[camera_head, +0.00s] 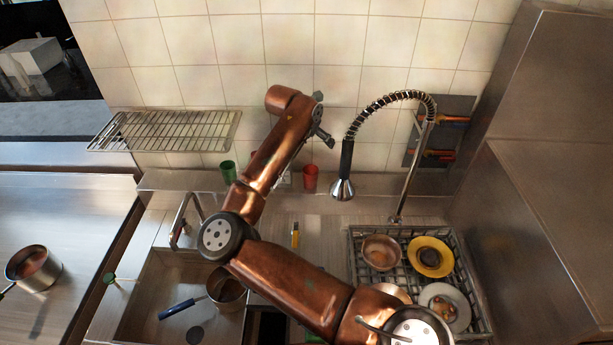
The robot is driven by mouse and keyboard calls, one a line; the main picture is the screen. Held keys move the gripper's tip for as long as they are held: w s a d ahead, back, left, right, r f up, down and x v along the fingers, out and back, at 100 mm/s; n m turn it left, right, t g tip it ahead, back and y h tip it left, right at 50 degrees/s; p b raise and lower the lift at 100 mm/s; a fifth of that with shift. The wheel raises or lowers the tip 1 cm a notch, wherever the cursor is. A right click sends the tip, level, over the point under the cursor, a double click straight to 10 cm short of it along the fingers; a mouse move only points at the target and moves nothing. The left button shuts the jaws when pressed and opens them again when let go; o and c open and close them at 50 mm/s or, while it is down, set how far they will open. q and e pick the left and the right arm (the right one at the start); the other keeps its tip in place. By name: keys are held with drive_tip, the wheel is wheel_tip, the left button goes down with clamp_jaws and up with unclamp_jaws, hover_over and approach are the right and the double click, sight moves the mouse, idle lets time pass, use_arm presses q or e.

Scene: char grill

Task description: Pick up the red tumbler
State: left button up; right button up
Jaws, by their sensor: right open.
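The red tumbler (310,178) stands upright on the ledge along the tiled wall, right of my copper arm. My right gripper (322,118) is at the end of that arm, in front of the tiles and above the red tumbler in the picture. It is open and appears empty, apart from the tumbler. Its fingers are small and partly hidden by the wrist. My left gripper is not in view.
A green tumbler (228,171) stands left of my arm. A hanging spray tap (343,188) is just right of the red tumbler. A wire shelf (165,130) juts out at left. The sink (160,285) holds a pan; a rack (470,290) holds dishes.

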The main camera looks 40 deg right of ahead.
drive_tip(key=a+f+y, duration=0.1)
drive_tip(key=a+f, duration=0.5)
drive_tip(key=f, duration=0.1)
drive_tip(key=p, duration=0.1)
approach(311, 170)
drive_tip(key=s+f, duration=0.1)
drive_tip(key=s, duration=0.1)
drive_tip(key=shift+w+d+f+p, duration=0.35)
drive_tip(key=shift+d+f, duration=0.2)
drive_tip(key=shift+f, duration=0.1)
drive_tip(key=p+x, duration=0.1)
drive_tip(key=x, duration=0.3)
drive_tip(key=shift+w+p, duration=0.2)
drive_tip(key=shift+p, duration=0.15)
drive_tip(key=shift+w+d+f, duration=0.1)
drive_tip(key=shift+d+f, duration=0.15)
drive_tip(key=shift+f, duration=0.2)
drive_tip(key=shift+a, duration=0.1)
drive_tip(key=c, duration=1.3)
